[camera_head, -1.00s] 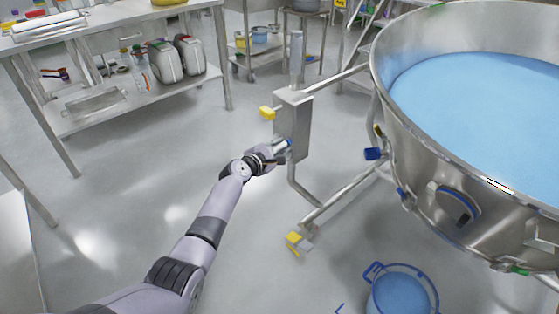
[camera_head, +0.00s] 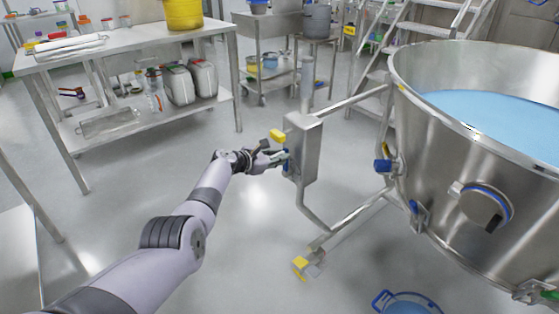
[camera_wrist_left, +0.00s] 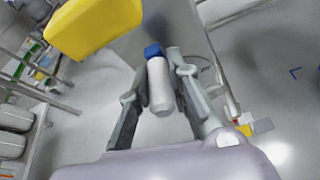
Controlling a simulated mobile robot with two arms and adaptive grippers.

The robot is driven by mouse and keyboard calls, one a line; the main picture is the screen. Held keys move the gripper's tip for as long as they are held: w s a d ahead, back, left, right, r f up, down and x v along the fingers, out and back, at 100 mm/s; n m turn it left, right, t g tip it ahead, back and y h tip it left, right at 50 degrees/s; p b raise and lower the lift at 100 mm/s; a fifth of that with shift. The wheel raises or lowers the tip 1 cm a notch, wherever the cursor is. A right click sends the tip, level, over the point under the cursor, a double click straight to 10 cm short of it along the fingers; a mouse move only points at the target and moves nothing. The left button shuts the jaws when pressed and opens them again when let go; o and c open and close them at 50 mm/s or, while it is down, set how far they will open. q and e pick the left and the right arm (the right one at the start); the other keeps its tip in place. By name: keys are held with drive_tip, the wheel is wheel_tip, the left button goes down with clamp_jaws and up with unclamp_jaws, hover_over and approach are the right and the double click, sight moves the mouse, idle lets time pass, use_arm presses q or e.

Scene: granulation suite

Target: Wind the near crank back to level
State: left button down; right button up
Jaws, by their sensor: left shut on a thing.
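A steel gearbox (camera_head: 305,148) stands on a frame left of the big round vessel. My left gripper (camera_head: 276,158) is just below that knob, at the box's left side. In the left wrist view its fingers (camera_wrist_left: 160,92) are shut around a white cylindrical crank handle (camera_wrist_left: 160,88) with a blue end (camera_wrist_left: 153,50). Yellow (camera_wrist_left: 93,22) shows large at the upper left there. The crank arm behind the fingers is mostly hidden. My right gripper is not in view.
The steel vessel (camera_head: 450,170) holds blue material and fills the right side. A steel bench (camera_head: 130,45) stands at the left. The floor between is clear.

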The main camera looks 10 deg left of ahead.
use_arm(q)
drive_tip(key=shift+w+a, duration=0.1)
drive_tip(key=shift+a, duration=0.05)
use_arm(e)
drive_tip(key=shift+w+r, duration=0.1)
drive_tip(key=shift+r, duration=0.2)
use_arm(q)
drive_tip(key=c, duration=1.5)
unclamp_jaws()
drive_tip(key=shift+f, duration=0.1)
drive_tip(key=v, duration=1.2)
